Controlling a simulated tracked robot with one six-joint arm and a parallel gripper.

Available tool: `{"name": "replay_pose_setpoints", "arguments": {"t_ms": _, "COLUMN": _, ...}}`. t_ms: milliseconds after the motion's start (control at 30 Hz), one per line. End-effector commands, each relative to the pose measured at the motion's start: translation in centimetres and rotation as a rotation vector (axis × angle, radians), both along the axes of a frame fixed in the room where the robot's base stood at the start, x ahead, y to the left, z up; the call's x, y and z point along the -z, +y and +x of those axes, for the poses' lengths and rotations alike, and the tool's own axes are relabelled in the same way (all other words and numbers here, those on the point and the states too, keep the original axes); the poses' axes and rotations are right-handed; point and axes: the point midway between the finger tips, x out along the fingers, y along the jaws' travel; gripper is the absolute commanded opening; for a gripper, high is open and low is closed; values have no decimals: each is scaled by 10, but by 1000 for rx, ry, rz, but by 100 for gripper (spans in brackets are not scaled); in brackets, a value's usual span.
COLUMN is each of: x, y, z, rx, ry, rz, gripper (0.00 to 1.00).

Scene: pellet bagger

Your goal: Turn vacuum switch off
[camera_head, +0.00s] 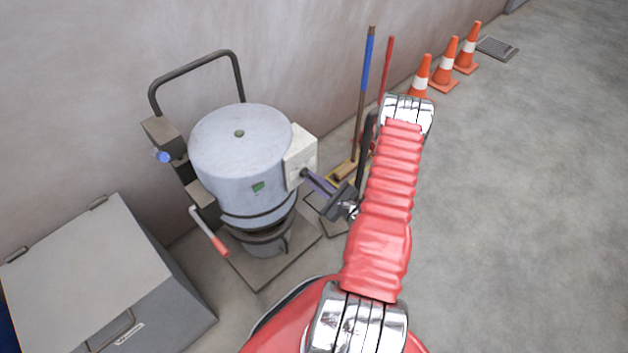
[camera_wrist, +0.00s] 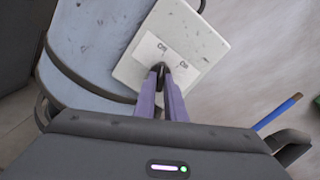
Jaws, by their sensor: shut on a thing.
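The vacuum switch is on a pale box (camera_head: 301,152) on the right side of the grey bagger drum (camera_head: 225,170). In the wrist view the box (camera_wrist: 190,40) carries a white label (camera_wrist: 178,52) with two short words, which look like "Off" and "On". My gripper (camera_head: 306,174) reaches the box from the right. In the wrist view its two purple fingers (camera_wrist: 162,78) are shut on the small dark switch lever (camera_wrist: 161,68) just below the label. The fingers hide most of the lever, so its exact setting is hard to tell.
A grey lidded bin (camera_head: 90,270) stands at the lower left. A red-handled lever (camera_head: 212,238) hangs at the drum's left. Brooms (camera_head: 365,90) lean on the wall behind my arm, near several orange cones (camera_head: 444,65). Floor at right is clear.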

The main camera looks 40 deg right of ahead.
Motion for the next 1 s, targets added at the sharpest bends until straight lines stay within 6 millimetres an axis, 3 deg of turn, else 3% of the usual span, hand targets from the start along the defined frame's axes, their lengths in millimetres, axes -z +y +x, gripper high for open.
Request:
{"name": "replay_pose_setpoints", "arguments": {"t_ms": 533, "x": 2, "y": 0, "z": -1, "rx": 1, "ry": 3, "rz": -40, "gripper": 0}}
{"name": "replay_pose_setpoints", "arguments": {"t_ms": 567, "x": 2, "y": 0, "z": -1, "rx": 1, "ry": 3, "rz": -40, "gripper": 11}}
{"name": "replay_pose_setpoints", "arguments": {"t_ms": 800, "x": 1, "y": 0, "z": 0, "rx": 0, "ry": 2, "rz": -40, "gripper": 28}}
{"name": "replay_pose_setpoints", "arguments": {"t_ms": 1000, "x": 0, "y": 0, "z": 0, "rx": 0, "ry": 1, "rz": -40, "gripper": 29}}
